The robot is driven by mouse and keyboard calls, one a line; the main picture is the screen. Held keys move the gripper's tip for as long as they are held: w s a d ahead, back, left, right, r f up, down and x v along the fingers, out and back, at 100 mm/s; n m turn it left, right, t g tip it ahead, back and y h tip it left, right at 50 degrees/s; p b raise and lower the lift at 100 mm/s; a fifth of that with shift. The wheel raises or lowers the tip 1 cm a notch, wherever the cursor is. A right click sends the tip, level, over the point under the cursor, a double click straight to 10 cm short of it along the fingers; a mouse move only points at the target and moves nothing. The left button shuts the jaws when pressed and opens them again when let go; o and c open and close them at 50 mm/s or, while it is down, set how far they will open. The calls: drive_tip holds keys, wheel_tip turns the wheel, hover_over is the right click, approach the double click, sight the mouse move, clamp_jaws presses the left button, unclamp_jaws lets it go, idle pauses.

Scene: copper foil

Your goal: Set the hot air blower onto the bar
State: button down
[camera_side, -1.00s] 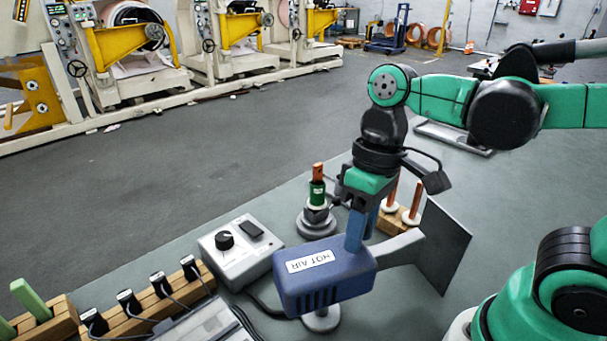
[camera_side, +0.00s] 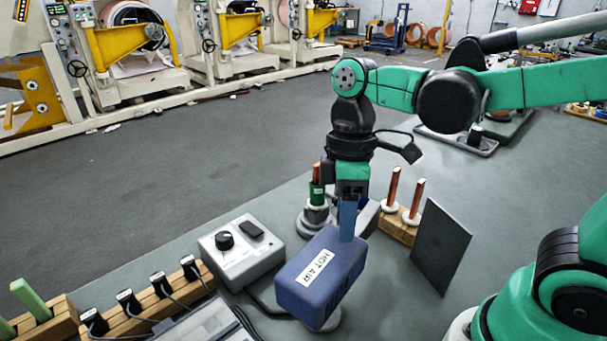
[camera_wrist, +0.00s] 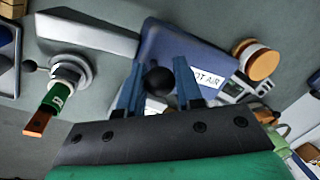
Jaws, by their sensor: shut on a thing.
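The hot air blower (camera_side: 310,292) is a blue box with a HOT AIR label and a grey nozzle (camera_side: 368,216). My gripper (camera_side: 347,225) is shut on it from above; in the wrist view the fingers (camera_wrist: 158,88) close around a black round knob. There the blue body (camera_wrist: 165,42) shows with its nozzle (camera_wrist: 85,35) pointing left. A copper bar (camera_side: 316,172) with a green band stands upright on a round grey stand (camera_side: 314,218), behind and left of my gripper. In the wrist view the bar (camera_wrist: 38,120) is at the lower left, apart from the nozzle.
A grey control box (camera_side: 240,250) with a black knob stands left of the blower. Two copper rods (camera_side: 402,200) with white collars stand in a wooden block (camera_side: 397,230) at right. A dark upright panel (camera_side: 441,248) is further right. A grey disc (camera_side: 332,322) shows under the blower.

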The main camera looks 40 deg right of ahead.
drive_tip(key=n, duration=0.1)
drive_tip(key=w+n, duration=0.1)
drive_tip(key=n, duration=0.1)
drive_tip(key=shift+w+a+n+h, duration=0.25)
drive_tip(key=shift+a+n+h, duration=0.05)
drive_tip(key=shift+w+a+n+g+h, duration=0.2)
drive_tip(key=shift+w+n, duration=0.1)
drive_tip(key=shift+n, duration=0.6)
drive_tip(key=shift+w+a+n+g+h, duration=0.1)
drive_tip(key=shift+w+a+n, duration=0.15)
drive_tip(key=shift+n, duration=0.65)
drive_tip(key=c, duration=0.6)
unclamp_jaws()
drive_tip(key=shift+w+d+r, duration=0.1)
drive_tip(key=shift+w+r, duration=0.1)
drive_tip(key=shift+r, duration=0.75)
drive_tip(key=shift+w+a+r, duration=0.1)
drive_tip(key=shift+w+r, duration=0.05)
drive_tip(key=shift+r, duration=0.75)
drive_tip(key=shift+w+d+r, duration=0.1)
drive_tip(key=shift+w+r, duration=0.1)
drive_tip(key=shift+r, duration=0.75)
